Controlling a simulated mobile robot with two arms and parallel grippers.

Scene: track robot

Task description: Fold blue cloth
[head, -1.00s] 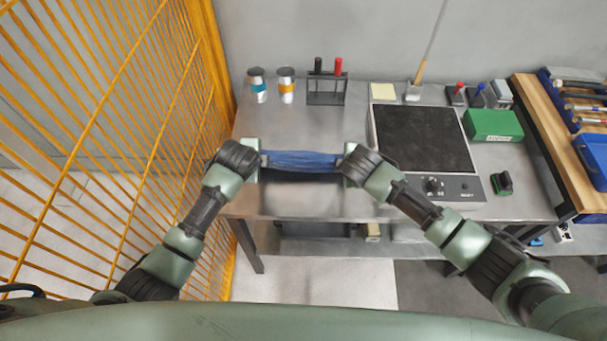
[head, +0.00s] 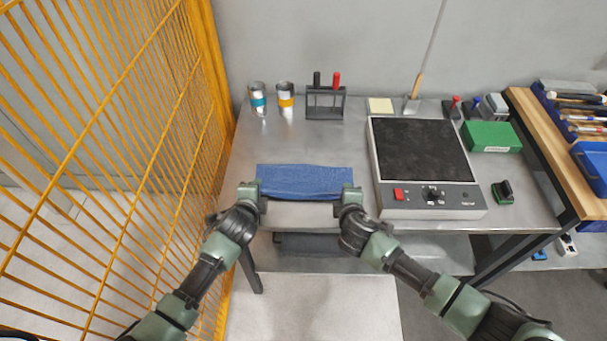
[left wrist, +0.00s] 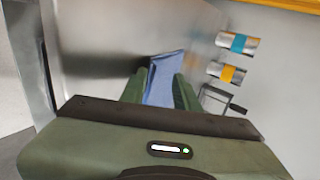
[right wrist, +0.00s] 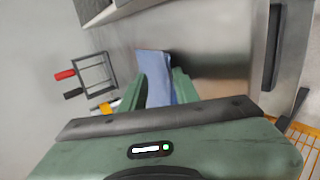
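The blue cloth (head: 303,180) lies as a wide, narrow strip on the metal table, close to its front edge. My left gripper (head: 251,192) is at the strip's near left corner, and my right gripper (head: 348,195) is at its near right corner. In the left wrist view the cloth (left wrist: 160,82) shows between two fingers that stand apart. In the right wrist view the cloth (right wrist: 155,75) also shows between spread fingers. Both grippers look open; the fingertips partly hide the cloth's ends.
A hot plate (head: 425,165) stands just right of the cloth. Two cups (head: 286,97) and a small rack (head: 325,100) are at the back. A yellow mesh fence (head: 130,150) borders the left. The table behind the cloth is clear.

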